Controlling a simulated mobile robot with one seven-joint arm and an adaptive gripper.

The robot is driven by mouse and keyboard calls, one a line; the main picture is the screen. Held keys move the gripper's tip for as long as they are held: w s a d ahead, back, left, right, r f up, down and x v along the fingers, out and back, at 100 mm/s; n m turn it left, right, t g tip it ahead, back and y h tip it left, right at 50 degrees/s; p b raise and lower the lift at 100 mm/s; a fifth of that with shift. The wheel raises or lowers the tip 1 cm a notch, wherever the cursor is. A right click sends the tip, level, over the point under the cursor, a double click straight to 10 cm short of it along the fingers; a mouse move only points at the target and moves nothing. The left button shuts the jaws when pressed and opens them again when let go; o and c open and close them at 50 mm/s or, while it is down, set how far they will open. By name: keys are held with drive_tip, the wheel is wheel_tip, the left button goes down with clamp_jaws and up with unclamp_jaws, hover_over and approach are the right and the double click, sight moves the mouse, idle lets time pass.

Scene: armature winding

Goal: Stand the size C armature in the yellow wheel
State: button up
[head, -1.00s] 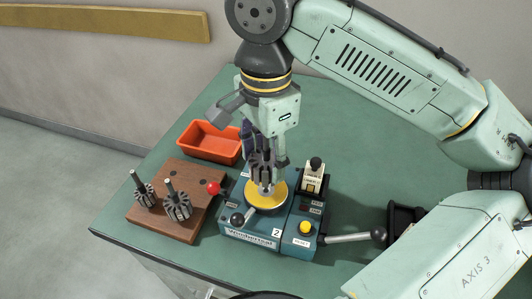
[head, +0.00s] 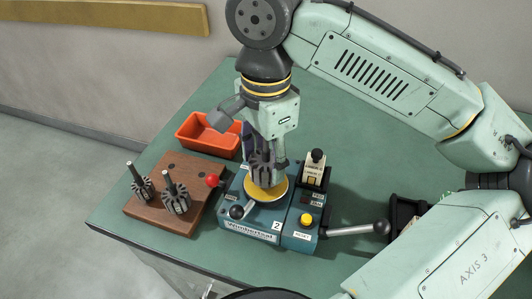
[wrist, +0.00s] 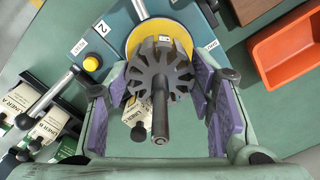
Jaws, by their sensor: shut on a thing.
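The dark slotted armature (head: 262,168) is upright in my gripper (head: 264,152), directly over the yellow wheel (head: 262,195) of the winding machine. My gripper is shut on it; purple finger pads sit on either side of the armature in the wrist view (wrist: 158,72). Its upper shaft points at the wrist camera, and its lower shaft reaches down toward the middle of the yellow wheel (wrist: 178,24). In the head view its slotted body is close over the wheel's centre. The body hides the lower shaft's end, so I cannot tell how far it is seated. No size mark is legible.
Two other armatures (head: 176,198) stand in a wooden block (head: 150,215) at left, near a red knob (head: 212,181). An orange bin (head: 208,147) is behind. The teal machine (head: 240,228) has a yellow button (head: 306,220) and a lever (head: 355,230). The table's right rear is clear.

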idle(0.4)
drive_tip(key=o, duration=1.6)
drive_tip(key=shift+f, duration=0.1)
wheel_tip(320, 180, up, 5)
drive_tip(key=p, duration=0.4)
drive_tip(key=shift+f+p, duration=0.15)
drive_tip(key=shift+p, duration=0.2)
wheel_tip(320, 180, up, 12)
